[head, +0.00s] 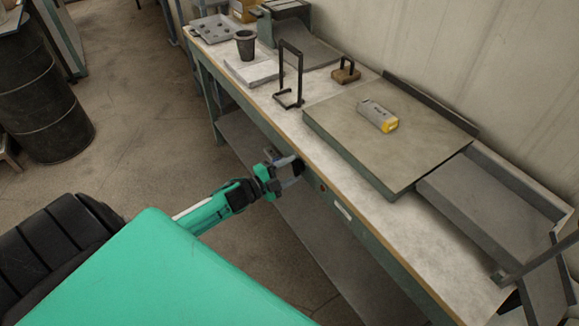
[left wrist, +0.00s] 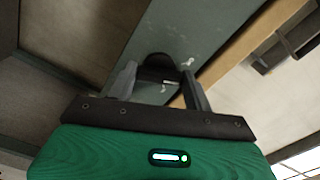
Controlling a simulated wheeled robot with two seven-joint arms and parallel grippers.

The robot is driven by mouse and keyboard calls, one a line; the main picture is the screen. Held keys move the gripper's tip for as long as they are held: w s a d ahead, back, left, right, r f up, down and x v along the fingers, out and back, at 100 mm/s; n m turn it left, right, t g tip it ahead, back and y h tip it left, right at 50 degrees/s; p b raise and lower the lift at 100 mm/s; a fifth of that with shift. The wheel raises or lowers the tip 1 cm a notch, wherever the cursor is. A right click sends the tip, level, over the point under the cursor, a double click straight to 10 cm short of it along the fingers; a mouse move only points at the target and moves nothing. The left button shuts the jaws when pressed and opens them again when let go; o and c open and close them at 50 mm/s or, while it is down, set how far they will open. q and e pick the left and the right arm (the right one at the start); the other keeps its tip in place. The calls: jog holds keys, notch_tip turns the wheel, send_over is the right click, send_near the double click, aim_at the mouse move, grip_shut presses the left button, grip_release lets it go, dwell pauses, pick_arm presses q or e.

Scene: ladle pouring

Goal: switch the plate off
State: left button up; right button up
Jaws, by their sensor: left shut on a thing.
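The plate (head: 345,123) is a wide, flat grey-brown slab on the workbench, with a grey and yellow block (head: 377,116) lying on it. My left gripper (head: 293,172) is at the bench's front panel, below the tabletop edge. It is shut on a dark rounded knob (head: 298,168), which also shows between the fingers (left wrist: 160,82) in the left wrist view as a black knob (left wrist: 158,60). The fingers partly hide the knob, and I cannot tell its setting. My right gripper is not in view.
A small reddish button (head: 322,188) and a white label (head: 342,210) are on the front panel, right of the knob. A black wire stand (head: 290,75), a dark cup (head: 245,45) and a grey tray (head: 490,205) stand on the bench. The floor at left is open up to a black drum (head: 40,105).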

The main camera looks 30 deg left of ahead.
pick_arm(q)
jog(key=n+p, duration=0.1)
jog(key=n, duration=0.3)
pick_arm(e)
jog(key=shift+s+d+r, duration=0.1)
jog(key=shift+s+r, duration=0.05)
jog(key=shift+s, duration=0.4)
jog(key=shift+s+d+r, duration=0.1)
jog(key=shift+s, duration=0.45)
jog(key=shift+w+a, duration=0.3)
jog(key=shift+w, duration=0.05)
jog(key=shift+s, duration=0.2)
